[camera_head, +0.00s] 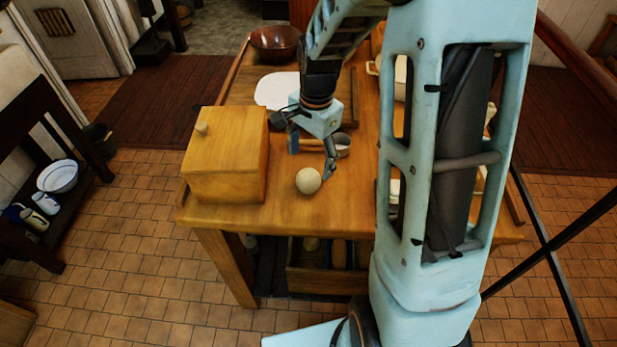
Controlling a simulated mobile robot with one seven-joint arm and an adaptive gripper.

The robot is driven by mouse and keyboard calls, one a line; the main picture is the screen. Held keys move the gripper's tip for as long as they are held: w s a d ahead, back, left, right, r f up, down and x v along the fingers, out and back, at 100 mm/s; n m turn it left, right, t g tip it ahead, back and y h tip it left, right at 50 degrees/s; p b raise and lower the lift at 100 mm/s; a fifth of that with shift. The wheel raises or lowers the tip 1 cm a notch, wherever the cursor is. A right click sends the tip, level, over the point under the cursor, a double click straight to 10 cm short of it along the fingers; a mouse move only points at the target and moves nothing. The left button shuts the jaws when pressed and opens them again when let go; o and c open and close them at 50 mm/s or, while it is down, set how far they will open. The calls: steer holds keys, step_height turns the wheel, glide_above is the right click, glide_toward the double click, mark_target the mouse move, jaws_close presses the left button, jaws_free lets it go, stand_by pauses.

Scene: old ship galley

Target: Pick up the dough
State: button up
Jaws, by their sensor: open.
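The dough (308,181) is a pale round ball near the front edge of the wooden table (340,206), right of a wooden box. My gripper (313,160) points down just behind and above the dough. Its jaws are open, one finger to the left and one to the right, with nothing seen between them. I cannot tell the exact height of the fingertips over the table.
The lidded wooden box (226,160) stands close on the left. A metal cup (343,146) stands behind the gripper's right finger. A white sheet or plate (277,91) and a brown bowl (275,42) lie farther back. My arm hides much of the table's right side.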

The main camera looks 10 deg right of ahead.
mark_target(309, 172)
steer(key=shift+w+a+f+p, duration=0.1)
steer(key=shift+f+p, duration=0.05)
steer(key=shift+f, duration=1.5)
steer(key=shift+w+a+f+p, duration=0.1)
steer(key=shift+f+p, duration=0.05)
steer(key=shift+f, duration=1.45)
steer(key=shift+c, duration=0.7)
steer(key=c, duration=1.2)
